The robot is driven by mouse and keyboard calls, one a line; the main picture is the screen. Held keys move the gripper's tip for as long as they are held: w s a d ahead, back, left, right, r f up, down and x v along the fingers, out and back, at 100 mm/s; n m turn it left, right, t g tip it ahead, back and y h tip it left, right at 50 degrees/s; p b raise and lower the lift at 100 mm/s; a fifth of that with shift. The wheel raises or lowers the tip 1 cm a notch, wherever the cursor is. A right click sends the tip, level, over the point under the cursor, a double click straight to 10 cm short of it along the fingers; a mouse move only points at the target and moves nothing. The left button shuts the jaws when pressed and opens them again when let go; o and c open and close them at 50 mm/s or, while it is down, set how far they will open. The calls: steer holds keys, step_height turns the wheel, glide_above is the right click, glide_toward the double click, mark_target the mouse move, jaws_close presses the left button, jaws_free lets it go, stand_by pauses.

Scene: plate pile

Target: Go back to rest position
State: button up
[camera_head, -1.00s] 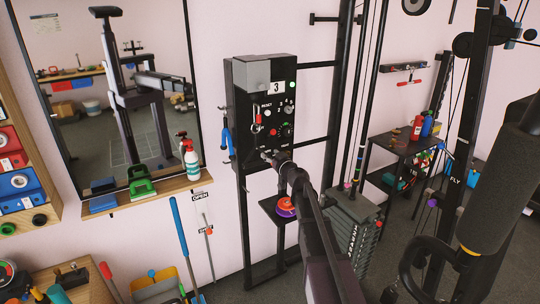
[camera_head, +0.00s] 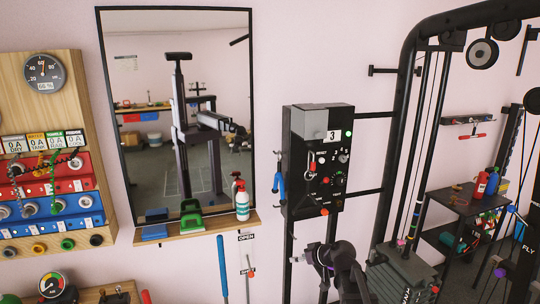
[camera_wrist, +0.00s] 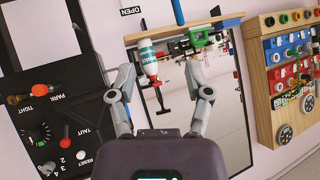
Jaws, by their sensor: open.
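My gripper (camera_wrist: 166,88) is open in the wrist view, with its two grey fingers spread apart and nothing between them. Behind the fingers are the wall mirror (camera_wrist: 205,130) and its shelf with a spray bottle (camera_wrist: 149,58). In the head view my folded arm shows at the bottom, below the black control box (camera_head: 320,195), and my gripper is apart from the box. The box carries a label "3", a green light, knobs and a red button. It also fills the left of the wrist view (camera_wrist: 45,110).
The shelf (camera_head: 205,229) under the mirror holds a green-handled tool, a blue block and the spray bottle. A panel (camera_head: 45,110) with gauges and coloured valve rows is at left. A black cable machine frame (camera_head: 400,130) and a side table (camera_head: 465,200) stand at right.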

steer(key=s+d+f+m+g+h, duration=0.2)
steer(key=s, duration=0.5)
steer(key=s+d+f+m+g+h, duration=0.1)
steer(key=s+d+f+g+h, duration=0.1)
steer(key=s, duration=0.5)
steer(key=s+d+f+m+g+h, duration=0.2)
steer(key=s+d+f+g+h, duration=0.1)
steer(key=s, duration=0.3)
steer(key=shift+s+f+m+g+h, duration=0.3)
steer(key=shift+s+g, duration=0.1)
